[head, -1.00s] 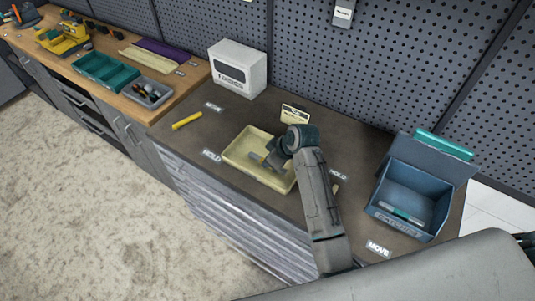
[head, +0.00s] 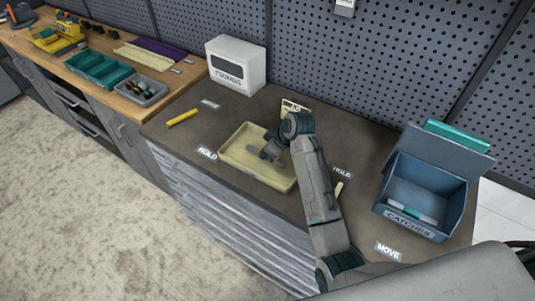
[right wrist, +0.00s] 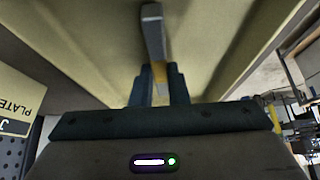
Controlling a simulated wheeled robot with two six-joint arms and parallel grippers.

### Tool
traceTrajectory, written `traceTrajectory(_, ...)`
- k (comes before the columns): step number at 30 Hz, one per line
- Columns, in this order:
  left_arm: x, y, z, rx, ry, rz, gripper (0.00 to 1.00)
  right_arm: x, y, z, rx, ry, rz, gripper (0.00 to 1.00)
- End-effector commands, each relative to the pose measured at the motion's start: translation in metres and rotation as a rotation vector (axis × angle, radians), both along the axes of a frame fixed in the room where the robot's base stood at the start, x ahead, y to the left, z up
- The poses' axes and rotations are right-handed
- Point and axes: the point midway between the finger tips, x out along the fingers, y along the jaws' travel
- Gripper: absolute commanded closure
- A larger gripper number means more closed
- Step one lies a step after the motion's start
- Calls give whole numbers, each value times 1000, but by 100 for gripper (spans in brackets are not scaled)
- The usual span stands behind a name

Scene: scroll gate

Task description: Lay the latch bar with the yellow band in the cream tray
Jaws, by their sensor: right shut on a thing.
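The cream tray (head: 233,156) lies in the middle of the dark worktop. My right gripper (head: 270,151) is over the tray in the head view. In the right wrist view, my right gripper (right wrist: 161,84) is shut on the grey latch bar (right wrist: 153,32), whose yellow band (right wrist: 157,86) shows between the fingers. The bar points away from the gripper over the tray's cream floor (right wrist: 95,40). I cannot tell whether the bar touches the floor. My left gripper is not in view.
A blue open box (head: 408,233) marked CATCHES stands at the right with a teal-banded bar (head: 412,215) inside. A yellow rod (head: 183,118) lies left of the tray. A white box (head: 236,66) stands behind. A small cream piece (head: 338,189) lies right of my arm.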

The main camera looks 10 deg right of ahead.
Motion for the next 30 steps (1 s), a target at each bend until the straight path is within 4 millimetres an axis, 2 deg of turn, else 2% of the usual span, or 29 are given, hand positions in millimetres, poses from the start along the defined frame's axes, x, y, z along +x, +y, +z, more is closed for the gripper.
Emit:
traceTrajectory(5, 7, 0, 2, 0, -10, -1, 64, 0, 0, 0, 1, -1, 0, 100)
traceTrajectory(6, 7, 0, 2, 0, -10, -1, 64, 0, 0, -1, 0, 0, 0, 82)
traceTrajectory(9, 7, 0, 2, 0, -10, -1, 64, 0, 0, -1, 0, 0, 0, 64)
traceTrajectory(20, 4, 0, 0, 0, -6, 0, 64, -1, -1, 3, -1, -2, -1, 64)
traceTrajectory(23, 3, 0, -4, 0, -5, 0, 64, -5, -6, 14, -1, -5, -1, 64)
traceTrajectory(30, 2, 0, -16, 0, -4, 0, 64, -22, -24, 58, -3, -7, 0, 64)
